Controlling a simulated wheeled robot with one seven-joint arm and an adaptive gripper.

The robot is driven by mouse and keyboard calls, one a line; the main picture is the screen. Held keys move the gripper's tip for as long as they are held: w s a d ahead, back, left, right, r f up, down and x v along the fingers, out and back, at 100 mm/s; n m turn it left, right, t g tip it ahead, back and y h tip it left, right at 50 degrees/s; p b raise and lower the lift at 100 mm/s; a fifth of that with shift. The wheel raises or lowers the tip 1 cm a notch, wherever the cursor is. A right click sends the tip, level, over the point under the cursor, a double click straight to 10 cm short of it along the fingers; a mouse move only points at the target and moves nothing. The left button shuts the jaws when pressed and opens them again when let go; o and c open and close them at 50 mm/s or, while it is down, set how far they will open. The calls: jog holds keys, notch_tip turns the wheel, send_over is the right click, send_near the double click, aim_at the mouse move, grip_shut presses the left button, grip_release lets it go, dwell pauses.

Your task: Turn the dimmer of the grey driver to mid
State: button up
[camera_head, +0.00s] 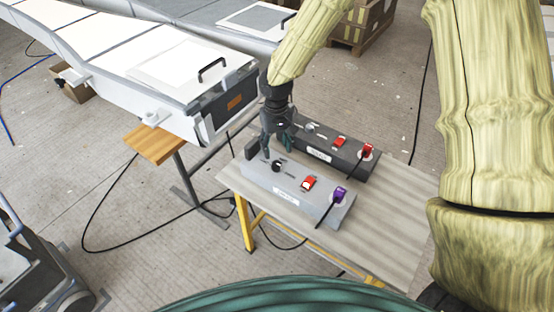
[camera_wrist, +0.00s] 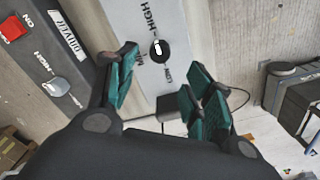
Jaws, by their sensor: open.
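The light grey driver (camera_head: 318,212) lies on the bench, with a black dimmer knob (camera_head: 277,165) at its left end. In the wrist view this knob (camera_wrist: 158,49) stands among HIGH and other small markings. A white mark shows on it, but I cannot tell its exact setting. My gripper (camera_head: 279,142) is at the left end of the two drivers. In the wrist view its teal fingers (camera_wrist: 162,85) are spread and empty, with the knob just ahead between them, apparently untouched. A red switch (camera_head: 308,183) and purple plug (camera_head: 340,193) sit on the same driver.
A darker driver (camera_head: 353,164) lies close behind, with a grey knob (camera_head: 310,128), red switch (camera_head: 340,142) and red plug (camera_head: 367,150). The wooden bench top (camera_head: 385,225) is bare at front right. A white mould (camera_head: 180,70) stands at upper left. Cables lie on the floor.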

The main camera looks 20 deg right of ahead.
aim_at(277, 163)
jog(key=shift+f+p, duration=0.65)
jog(key=shift+f, duration=3.2)
jog(key=shift+c, duration=0.4)
jog(key=c, duration=1)
